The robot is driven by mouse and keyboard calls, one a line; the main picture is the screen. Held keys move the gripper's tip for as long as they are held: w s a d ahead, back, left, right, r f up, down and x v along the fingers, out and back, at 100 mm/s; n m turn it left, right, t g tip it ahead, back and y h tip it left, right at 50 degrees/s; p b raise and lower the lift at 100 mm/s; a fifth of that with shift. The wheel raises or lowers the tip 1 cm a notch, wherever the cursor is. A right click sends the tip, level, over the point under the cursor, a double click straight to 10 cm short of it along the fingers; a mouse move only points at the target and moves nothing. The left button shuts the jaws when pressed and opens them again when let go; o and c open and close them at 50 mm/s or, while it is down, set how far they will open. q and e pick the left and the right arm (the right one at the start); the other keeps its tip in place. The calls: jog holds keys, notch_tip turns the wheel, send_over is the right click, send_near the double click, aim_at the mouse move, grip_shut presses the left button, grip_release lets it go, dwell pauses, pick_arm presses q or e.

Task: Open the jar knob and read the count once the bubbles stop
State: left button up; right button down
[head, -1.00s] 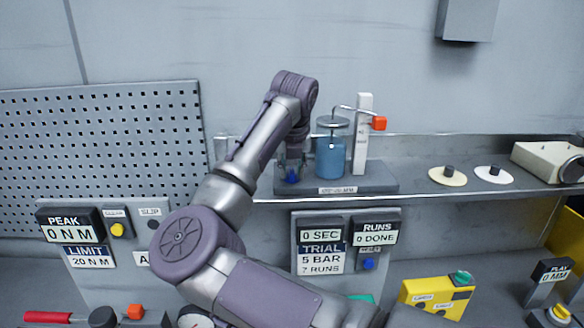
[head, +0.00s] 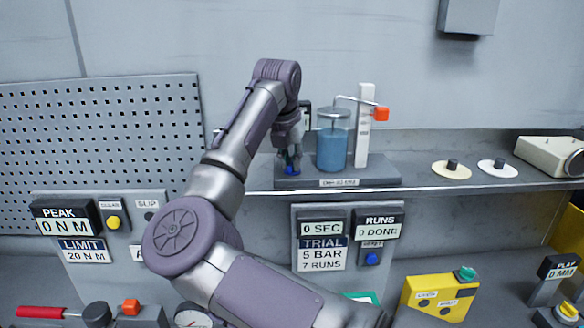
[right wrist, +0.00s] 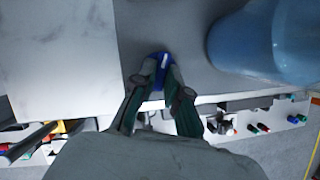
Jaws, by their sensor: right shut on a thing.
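The jar (head: 332,150) holds blue liquid and stands on a grey base on the shelf; part of it also shows in the right wrist view (right wrist: 268,42). A bent tube runs from its lid to a white post (head: 362,125) with a red block. The blue knob (head: 291,169) is at the left of the base, and also shows in the right wrist view (right wrist: 162,60). My right gripper (right wrist: 160,72) points down, with its fingers shut on the knob. No bubbles can be made out in the jar. My left gripper is not in view.
Below the shelf, a panel (head: 347,240) reads 0 SEC, TRIAL 5 BAR 7 RUNS and RUNS 0 DONE. Two discs with dark knobs (head: 451,168) lie on the shelf to the right. A yellow box (head: 438,296) stands lower right. A pegboard (head: 100,145) is at left.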

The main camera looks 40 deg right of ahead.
jog(key=m+g, duration=0.1)
jog(key=m, duration=0.1)
jog(key=shift+w+m, duration=0.15)
jog(key=shift+m, duration=0.25)
jog(key=m, duration=0.1)
jog(key=m+g, duration=0.1)
jog(key=shift+w+r+m+h, duration=0.15)
jog(key=shift+m+h, duration=0.15)
jog(key=shift+m, duration=0.1)
jog(key=m+g+p, duration=0.1)
jog(key=m, duration=0.1)
jog(key=m+g+p, duration=0.1)
jog(key=m, duration=0.1)
jog(key=shift+w+r, duration=0.1)
jog(key=shift+w, duration=0.1)
jog(key=shift+w+m+g+y+p, duration=0.1)
jog(key=shift+m+g+y+p, duration=0.4)
jog(key=shift+m+p, duration=0.9)
jog(key=shift+m+b, duration=0.35)
jog(key=shift+m, duration=0.25)
jog(key=c, duration=1.2)
grip_release()
